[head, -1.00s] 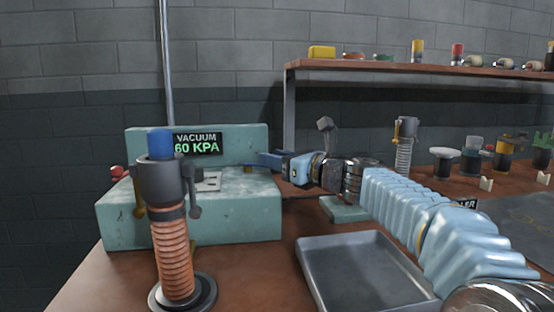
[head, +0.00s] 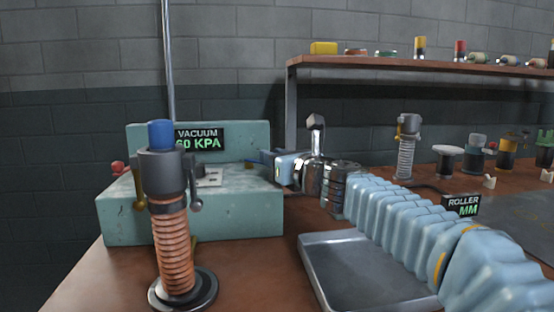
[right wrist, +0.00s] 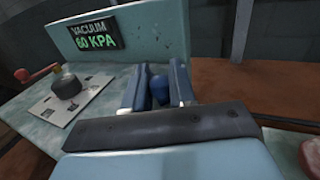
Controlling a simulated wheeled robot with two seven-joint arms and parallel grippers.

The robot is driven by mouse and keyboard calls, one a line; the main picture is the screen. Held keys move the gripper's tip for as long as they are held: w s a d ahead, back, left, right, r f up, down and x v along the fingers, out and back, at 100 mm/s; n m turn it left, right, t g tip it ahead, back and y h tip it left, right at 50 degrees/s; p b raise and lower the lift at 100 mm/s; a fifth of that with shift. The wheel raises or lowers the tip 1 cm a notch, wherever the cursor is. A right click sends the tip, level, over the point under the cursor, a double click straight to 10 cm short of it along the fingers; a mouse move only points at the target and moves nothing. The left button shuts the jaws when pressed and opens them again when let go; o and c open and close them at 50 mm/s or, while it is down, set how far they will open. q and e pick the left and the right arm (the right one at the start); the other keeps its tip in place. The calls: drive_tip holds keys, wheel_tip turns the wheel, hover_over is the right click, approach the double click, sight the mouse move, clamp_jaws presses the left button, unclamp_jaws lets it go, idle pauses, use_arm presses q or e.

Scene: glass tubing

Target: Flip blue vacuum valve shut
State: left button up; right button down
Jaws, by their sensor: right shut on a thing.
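The blue vacuum valve (right wrist: 160,90) shows in the right wrist view as a rounded blue piece at the right side of the pale green vacuum unit (head: 112,222). My right gripper (right wrist: 158,86) has one finger on each side of it and is shut on it. In the head view my right gripper (head: 262,159) reaches in from the right to the unit's right end. The valve is too small and covered to make out there. The unit's display (head: 198,139) reads 60 KPA. My left gripper is not in view.
A copper-coiled burner with a blue top (head: 174,240) stands in front of the unit. A grey metal tray (head: 355,272) lies below my right arm. A plate with a dark knob (right wrist: 68,90) is on the unit. A shelf (head: 420,64) runs along the back right.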

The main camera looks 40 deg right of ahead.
drive_tip(key=shift+a+r, duration=0.15)
drive_tip(key=shift+r, duration=0.05)
drive_tip(key=c, duration=1)
unclamp_jaws()
drive_tip(key=s+a+p, duration=0.1)
drive_tip(key=s, duration=1.2)
drive_tip(key=shift+s+a+p, duration=0.25)
drive_tip(key=shift+s+p, duration=0.05)
drive_tip(key=shift+s, duration=0.1)
drive_tip(key=shift+f, duration=0.1)
